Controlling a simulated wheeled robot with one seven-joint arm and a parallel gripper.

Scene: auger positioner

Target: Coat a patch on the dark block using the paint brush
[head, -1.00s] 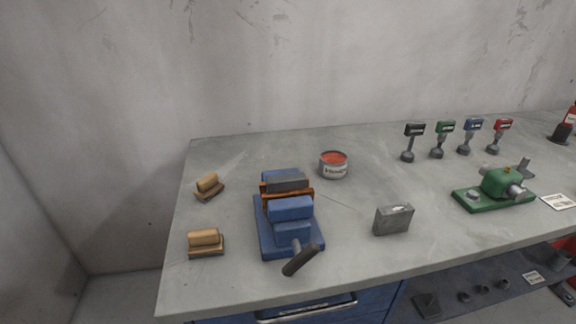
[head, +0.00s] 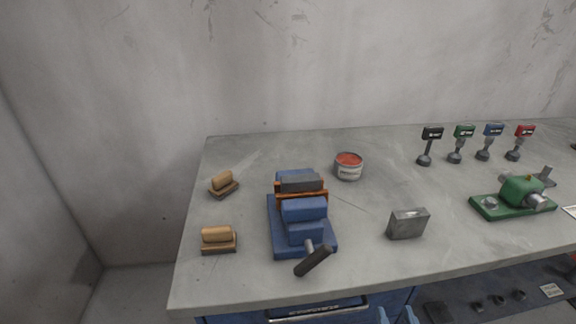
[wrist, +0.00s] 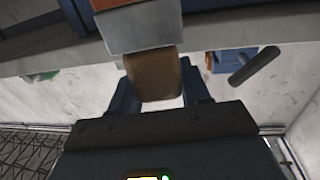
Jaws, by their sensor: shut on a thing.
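A dark grey block (head: 302,183) is clamped between the orange jaws of a blue vise (head: 290,240) on the workbench. In the wrist view, my gripper (wrist: 158,88) is shut on the brown handle of the paint brush (wrist: 152,72). The brush's pale grey ferrule and a bit of orange-red show near the top; its far end is cut off. In the head view, only my gripper's blue fingertips (head: 397,315) show at the bottom edge, in front of the bench and below its top. The brush is hidden there. An open can of red paint (head: 349,166) stands behind and right of the vise.
A lighter grey block (head: 408,224) stands right of the vise. The vise handle (head: 313,260) points to the front. Two wooden brushes or blocks (head: 219,238) lie at left. A green machine (head: 513,197) and several small signs (head: 432,133) stand at right.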

